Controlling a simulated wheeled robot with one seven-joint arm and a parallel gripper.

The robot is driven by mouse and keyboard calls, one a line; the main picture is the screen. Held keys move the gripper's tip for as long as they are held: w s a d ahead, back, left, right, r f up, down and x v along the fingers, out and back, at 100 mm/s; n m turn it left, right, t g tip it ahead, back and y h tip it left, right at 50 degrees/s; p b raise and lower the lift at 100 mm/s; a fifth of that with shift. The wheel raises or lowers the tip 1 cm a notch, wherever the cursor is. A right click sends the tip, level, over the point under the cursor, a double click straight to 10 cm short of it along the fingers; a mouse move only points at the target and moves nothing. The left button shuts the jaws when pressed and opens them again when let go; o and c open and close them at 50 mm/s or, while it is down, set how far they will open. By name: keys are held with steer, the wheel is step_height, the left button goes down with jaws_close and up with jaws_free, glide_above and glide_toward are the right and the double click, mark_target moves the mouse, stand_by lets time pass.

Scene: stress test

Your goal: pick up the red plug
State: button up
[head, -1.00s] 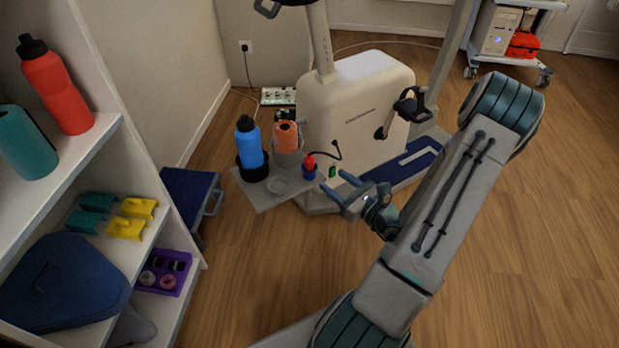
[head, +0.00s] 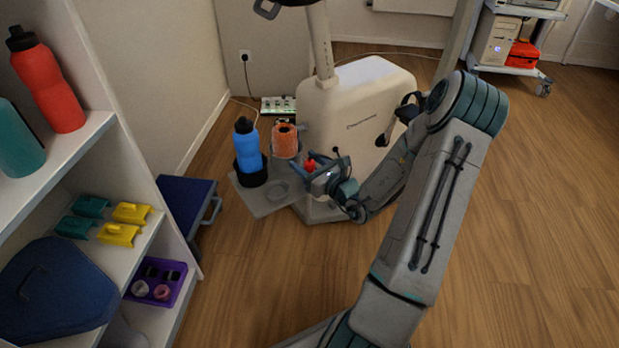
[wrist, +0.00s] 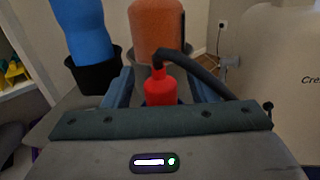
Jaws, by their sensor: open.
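The red plug (head: 310,166) stands upright on the small grey tray beside the exercise machine. In the wrist view the red plug (wrist: 160,90) is near the centre, with a black cable curving from its top to the right. My gripper (head: 307,171) is at the plug. Its fingers show in the wrist view (wrist: 163,85), open, one on each side of the plug with visible gaps. The plug's lower part is hidden behind my gripper body, so I cannot see its base.
A blue bottle (head: 247,148) in a black holder and an orange roll (head: 285,140) in a grey cup stand just behind and left of the plug, on the grey tray (head: 258,205). The white machine housing (head: 355,110) is close behind on the right. Shelves (head: 150,235) are at left.

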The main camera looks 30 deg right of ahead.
steer(key=shift+w, duration=0.3)
steer(key=c, duration=1.1)
